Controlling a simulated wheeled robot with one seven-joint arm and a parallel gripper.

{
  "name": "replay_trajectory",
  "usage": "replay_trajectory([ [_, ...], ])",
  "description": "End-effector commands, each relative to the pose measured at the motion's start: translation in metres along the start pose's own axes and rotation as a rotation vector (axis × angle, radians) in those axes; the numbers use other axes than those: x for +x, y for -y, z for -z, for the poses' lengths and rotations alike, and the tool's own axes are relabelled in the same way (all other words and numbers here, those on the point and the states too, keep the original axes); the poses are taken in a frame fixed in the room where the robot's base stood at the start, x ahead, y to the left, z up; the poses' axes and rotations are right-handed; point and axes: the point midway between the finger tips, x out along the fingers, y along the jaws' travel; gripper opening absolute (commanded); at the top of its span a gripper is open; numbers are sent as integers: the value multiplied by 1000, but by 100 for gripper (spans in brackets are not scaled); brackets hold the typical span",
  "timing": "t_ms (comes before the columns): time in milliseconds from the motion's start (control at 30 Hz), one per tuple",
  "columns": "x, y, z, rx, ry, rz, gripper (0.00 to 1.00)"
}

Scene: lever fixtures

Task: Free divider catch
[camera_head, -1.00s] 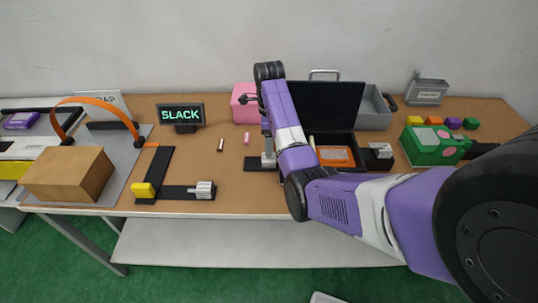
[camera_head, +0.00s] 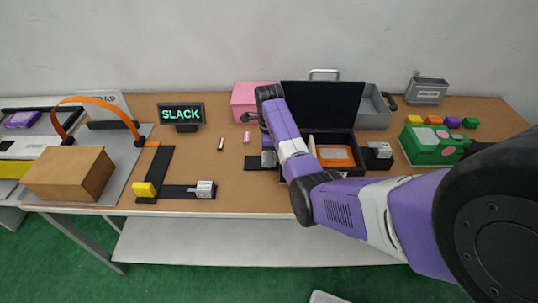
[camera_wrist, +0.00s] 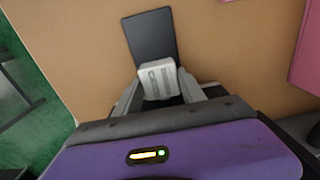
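A black case (camera_head: 344,171) with its lid (camera_head: 322,107) raised stands on the bench. It holds an orange panel (camera_head: 335,156) and a pale strip. A grey metal block (camera_head: 268,159) sits on a dark plate at the case's left side. My gripper points down over this block. In the wrist view the block (camera_wrist: 158,79) lies between the two fingertips of my gripper (camera_wrist: 160,88), which stand apart on either side of it. Contact with the block is not clear. A second metal block (camera_head: 379,150) sits on the case's right side. My arm hides part of the case.
A SLACK sign (camera_head: 181,113) stands at the back left. A black rail fixture (camera_head: 172,192) with a yellow block, a brown box (camera_head: 68,173) under an orange strap, a pink box (camera_head: 246,104), a grey tray (camera_head: 372,115) and a green case (camera_head: 432,146) surround the area.

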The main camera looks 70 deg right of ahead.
Motion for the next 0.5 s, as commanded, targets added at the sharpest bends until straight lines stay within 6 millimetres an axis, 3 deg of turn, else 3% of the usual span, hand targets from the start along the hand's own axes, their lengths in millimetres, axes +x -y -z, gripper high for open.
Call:
replay_trajectory([
  [33,0,0,0,0,0,-1,28],
  [167,0,0,0,0,0,-2,2],
  [200,0,0,0,0,0,-2,0],
  [367,0,0,-1,-1,0,-2,0],
  [500,-1,0,-16,-4,0,-1,0],
])
